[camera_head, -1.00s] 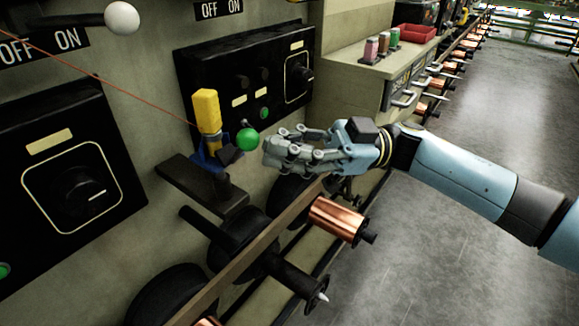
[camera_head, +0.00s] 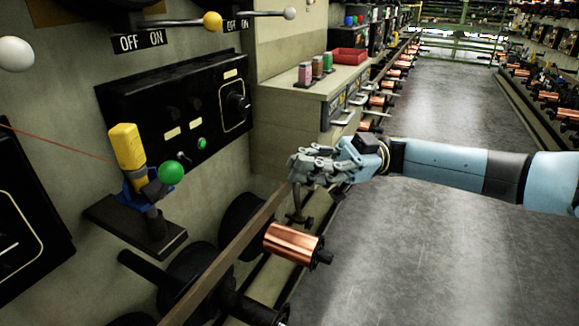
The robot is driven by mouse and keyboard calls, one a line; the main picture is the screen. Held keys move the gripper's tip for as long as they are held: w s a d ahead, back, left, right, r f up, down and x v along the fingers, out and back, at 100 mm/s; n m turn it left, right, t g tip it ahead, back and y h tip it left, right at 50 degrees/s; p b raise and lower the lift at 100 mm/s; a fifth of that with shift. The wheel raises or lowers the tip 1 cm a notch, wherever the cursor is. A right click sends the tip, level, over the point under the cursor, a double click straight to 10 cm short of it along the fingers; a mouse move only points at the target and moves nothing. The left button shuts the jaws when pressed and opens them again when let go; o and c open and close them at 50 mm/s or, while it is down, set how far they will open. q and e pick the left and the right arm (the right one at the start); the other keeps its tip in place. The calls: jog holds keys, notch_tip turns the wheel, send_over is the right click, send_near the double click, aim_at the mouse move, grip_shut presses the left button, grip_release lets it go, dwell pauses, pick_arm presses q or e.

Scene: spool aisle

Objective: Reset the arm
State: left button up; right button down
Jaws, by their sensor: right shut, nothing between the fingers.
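My right arm comes in from the right side, blue with dark joints. My right gripper (camera_head: 308,167) is shut and empty. It hangs in the air above and behind the copper spool (camera_head: 291,243), in front of the grey cabinet, and seems to touch nothing. My left gripper is not in view.
A green ball knob (camera_head: 171,171) and a yellow-topped part (camera_head: 126,146) stand on a dark bracket (camera_head: 140,225) at left. A black control panel (camera_head: 180,115) is on the wall. The cabinet top (camera_head: 290,84) bears thread spools and a red tray (camera_head: 349,56). The aisle floor (camera_head: 430,260) is clear.

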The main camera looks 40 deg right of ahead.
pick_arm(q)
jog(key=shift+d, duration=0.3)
